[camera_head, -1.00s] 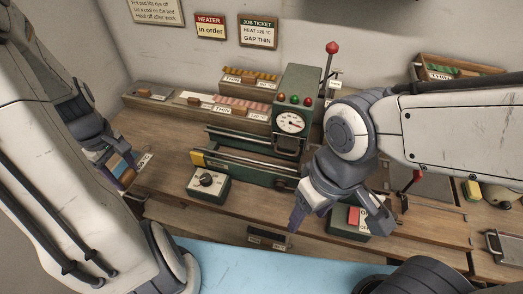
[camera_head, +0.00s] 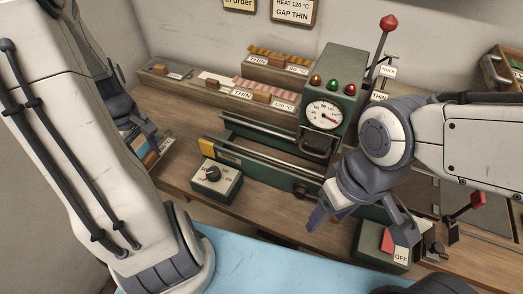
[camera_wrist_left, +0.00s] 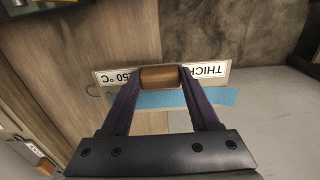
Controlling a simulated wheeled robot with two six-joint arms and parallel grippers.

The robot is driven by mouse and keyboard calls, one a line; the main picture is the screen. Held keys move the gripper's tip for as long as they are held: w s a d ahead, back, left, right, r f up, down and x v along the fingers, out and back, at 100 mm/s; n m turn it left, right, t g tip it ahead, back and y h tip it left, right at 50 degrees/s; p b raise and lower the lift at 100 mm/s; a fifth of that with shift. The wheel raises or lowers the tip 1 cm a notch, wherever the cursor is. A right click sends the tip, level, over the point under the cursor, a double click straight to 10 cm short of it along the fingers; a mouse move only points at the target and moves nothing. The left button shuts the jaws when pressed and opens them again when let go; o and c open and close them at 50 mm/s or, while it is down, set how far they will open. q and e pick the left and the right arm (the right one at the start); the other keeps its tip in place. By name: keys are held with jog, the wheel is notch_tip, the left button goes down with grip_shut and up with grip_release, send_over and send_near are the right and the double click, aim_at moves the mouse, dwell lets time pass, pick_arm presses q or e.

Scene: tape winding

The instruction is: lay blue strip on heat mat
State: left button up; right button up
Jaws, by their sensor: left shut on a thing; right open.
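My left gripper (camera_wrist_left: 160,100) is shut on a small brown wooden block (camera_wrist_left: 160,77) in the left wrist view. The blue strip (camera_wrist_left: 222,97) runs crosswise beside the block and between the fingers; a white label (camera_wrist_left: 205,74) reading THICK and 150 °C lies behind it. In the head view my left gripper (camera_head: 155,152) is at the far left, mostly behind my arm. My right gripper (camera_head: 358,226) is open and empty in front of the green machine. I cannot tell which surface is the heat mat.
The green machine (camera_head: 330,85) with a dial stands mid-bench, its rails reaching left. A knob box (camera_head: 216,182) and a box with a red switch (camera_head: 384,243) stand before it. Wooden trays of strips (camera_head: 240,93) line the back. A light blue surface (camera_head: 250,255) fills the front.

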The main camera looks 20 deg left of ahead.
pick_arm(q)
jog(key=w+d+p, duration=0.1)
jog(key=w+d, duration=0.2)
jog(key=w, duration=0.2)
jog(key=w+d+f+p, duration=0.1)
jog(key=w+d, duration=0.2)
jog(key=w, duration=0.3)
jog(key=w+d+f+p, duration=0.1)
jog(key=w+d, duration=0.3)
jog(key=w, duration=0.1)
jog(key=shift+w+f+p, duration=0.1)
jog(key=shift+w+p, duration=0.25)
notch_tip(320, 180, down, 4)
jog(key=shift+r, duration=0.15)
jog(key=shift+w+f+p, duration=0.15)
jog(key=shift+f+p, duration=0.2)
jog(key=shift+p, duration=0.1)
jog(key=shift+f, duration=0.2)
jog(key=shift+f, duration=0.2)
jog(key=o, duration=1.4)
jog(key=shift+o, duration=0.2)
jog(key=shift+r, duration=0.1)
